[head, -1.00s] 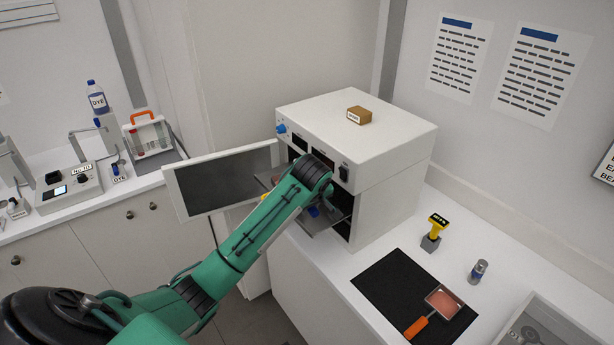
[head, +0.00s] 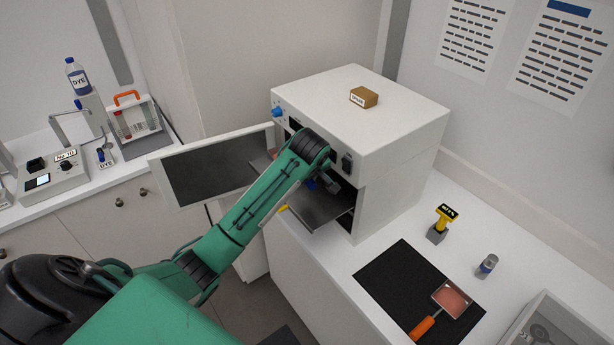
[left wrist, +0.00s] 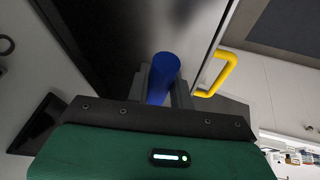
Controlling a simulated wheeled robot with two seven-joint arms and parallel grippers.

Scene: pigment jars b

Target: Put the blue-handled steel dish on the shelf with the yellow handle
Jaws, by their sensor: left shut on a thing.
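My left gripper (head: 314,185) is at the front opening of the white oven-like cabinet (head: 365,120). It is shut on the blue handle of the steel dish (left wrist: 162,80), which stands between its fingers in the left wrist view. The dish's pan is hidden by my arm in the head view and cannot be made out in the wrist view. A dark shelf (head: 328,209) sticks out of the cabinet below the gripper. A yellow handle (left wrist: 222,74) shows just right of the blue one in the wrist view; a bit of yellow (head: 283,208) shows at the shelf's left edge.
The cabinet door (head: 215,170) stands open to the left. A brown block (head: 363,97) sits on the cabinet top. On the right counter are a black mat (head: 395,285) with an orange-handled dish (head: 452,300), a yellow-topped stamp (head: 440,222) and a small jar (head: 487,265).

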